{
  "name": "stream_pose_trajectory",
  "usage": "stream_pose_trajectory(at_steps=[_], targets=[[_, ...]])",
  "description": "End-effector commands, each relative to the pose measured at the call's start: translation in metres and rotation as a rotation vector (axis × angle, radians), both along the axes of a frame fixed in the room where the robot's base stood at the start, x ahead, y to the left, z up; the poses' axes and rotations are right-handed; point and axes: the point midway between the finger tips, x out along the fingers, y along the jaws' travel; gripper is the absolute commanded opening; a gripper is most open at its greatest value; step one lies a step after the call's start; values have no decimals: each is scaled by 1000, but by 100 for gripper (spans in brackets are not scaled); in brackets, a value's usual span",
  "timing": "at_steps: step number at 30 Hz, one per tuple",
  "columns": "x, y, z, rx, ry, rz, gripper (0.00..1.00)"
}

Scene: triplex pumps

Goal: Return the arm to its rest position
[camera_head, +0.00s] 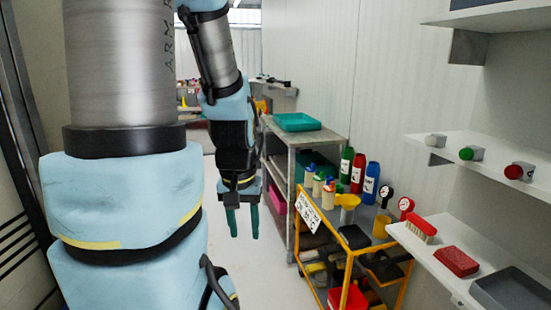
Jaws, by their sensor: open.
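My arm fills the left side of the head view, with its light blue and metal links close to the camera. Its forearm reaches away and bends down, and my gripper (243,221) hangs from it, pointing down. The two dark green fingers are apart with nothing between them. The gripper hangs in the aisle, left of the metal shelf and the yellow cart in the picture, and does not appear to touch anything.
A metal shelf unit (322,137) bearing a teal tray (297,122) stands just right of my gripper. A yellow cart (402,285) with bottles and gauges stands nearer. White wall shelves (450,246) hold a brush (421,227) and a red block (456,261). The pale floor (262,270) below my gripper is clear.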

Motion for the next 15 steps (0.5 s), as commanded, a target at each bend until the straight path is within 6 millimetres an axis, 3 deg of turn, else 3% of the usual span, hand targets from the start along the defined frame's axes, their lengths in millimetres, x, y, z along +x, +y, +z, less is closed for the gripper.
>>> stream_pose_trajectory(at_steps=[1, 6, 15], targets=[[0, 0, 31, 0, 0, 0, 45], [0, 0, 64, 0, 0, 0, 45], [0, 0, 75, 0, 0, 0, 45]])
